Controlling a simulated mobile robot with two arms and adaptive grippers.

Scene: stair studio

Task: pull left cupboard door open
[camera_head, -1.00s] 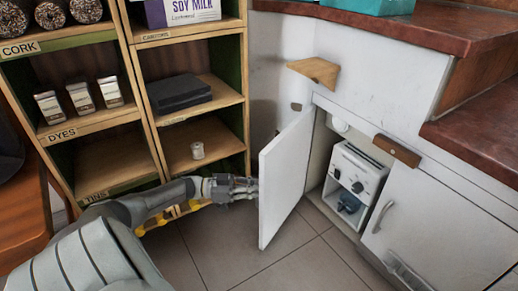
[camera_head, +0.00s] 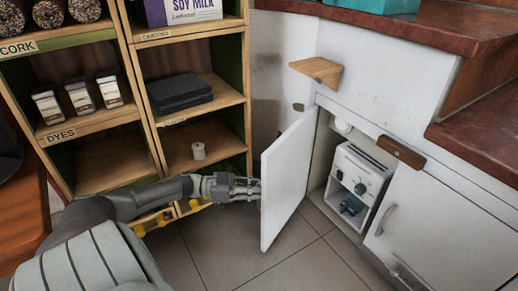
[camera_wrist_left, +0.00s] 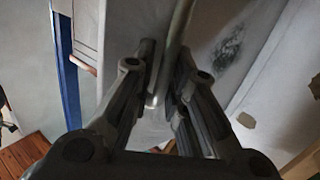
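The left cupboard door (camera_head: 287,180) is white and stands swung well out from the cabinet, its inner side and edge facing the head camera. My left gripper (camera_head: 256,189) reaches in from the left to the door's outer side, and its fingertips are partly hidden behind the door edge. In the left wrist view my left gripper (camera_wrist_left: 165,85) has its two dark fingers closed on either side of a silver bar handle (camera_wrist_left: 178,35). The handle is hidden behind the door in the head view. My right gripper is not in view.
The open cupboard holds a white appliance (camera_head: 357,183). A closed white door (camera_head: 440,230) is to its right. A wooden shelf unit (camera_head: 203,140) stands left of the door. A small wooden ledge (camera_head: 318,71) juts out above. Tiled floor (camera_head: 300,250) below the door is clear.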

